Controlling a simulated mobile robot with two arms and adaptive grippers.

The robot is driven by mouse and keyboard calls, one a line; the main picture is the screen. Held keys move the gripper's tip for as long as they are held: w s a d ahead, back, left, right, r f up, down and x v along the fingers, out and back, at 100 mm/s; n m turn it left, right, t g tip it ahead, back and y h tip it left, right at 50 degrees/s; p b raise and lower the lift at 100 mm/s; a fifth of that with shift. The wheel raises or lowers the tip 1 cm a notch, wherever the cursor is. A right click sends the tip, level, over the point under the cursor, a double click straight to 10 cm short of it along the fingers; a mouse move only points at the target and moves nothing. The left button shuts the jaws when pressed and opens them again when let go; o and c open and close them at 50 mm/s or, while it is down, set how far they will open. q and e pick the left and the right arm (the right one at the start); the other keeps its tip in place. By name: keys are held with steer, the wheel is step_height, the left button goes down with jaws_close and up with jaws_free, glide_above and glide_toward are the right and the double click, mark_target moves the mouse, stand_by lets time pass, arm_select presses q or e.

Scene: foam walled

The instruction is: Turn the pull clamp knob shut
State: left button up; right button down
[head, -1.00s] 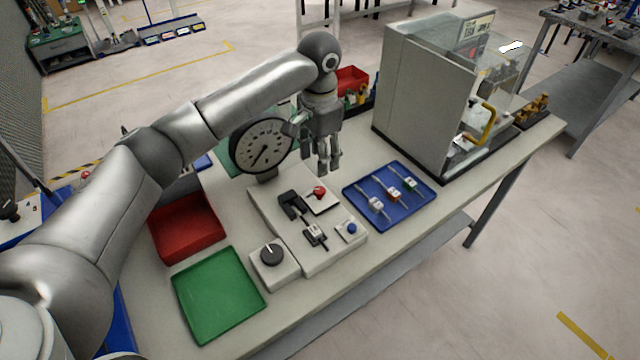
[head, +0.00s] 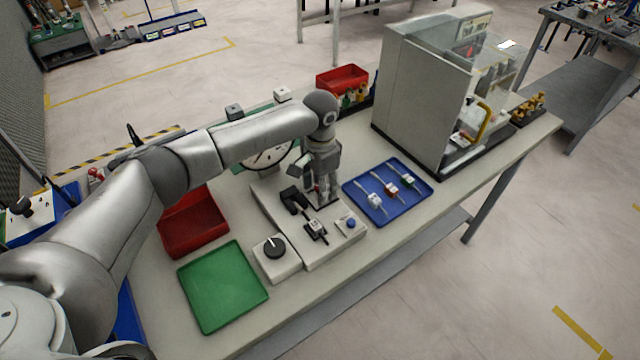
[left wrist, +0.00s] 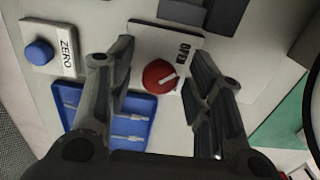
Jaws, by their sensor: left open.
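The red knob (left wrist: 160,77) with a white pointer line sits on a pale plate (left wrist: 146,40) in the left wrist view. Dark lettering that seems to read OPEN stands beside it. My left gripper (head: 322,196) is over this plate in the head view, pointing down, and largely hides the knob there. In the left wrist view its two fingers are apart, one on each side of the knob, and the gripper is open. I cannot tell whether the fingers touch the knob. My right gripper is not in view.
A blue button (head: 350,223) and a black clamp (head: 292,199) are close by. A black dial (head: 274,247) stands nearer. A blue tray (head: 415,198) with several cables lies to the right, beside a grey cabinet (head: 425,100). Green (head: 222,285) and red (head: 192,225) trays lie left.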

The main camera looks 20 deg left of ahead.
arm_select(q)
steer(key=shift+c, duration=0.4)
steer(key=c, duration=0.5)
jaws_close()
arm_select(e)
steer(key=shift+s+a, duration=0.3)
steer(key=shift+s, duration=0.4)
arm_select(q)
steer(key=shift+r, duration=0.1)
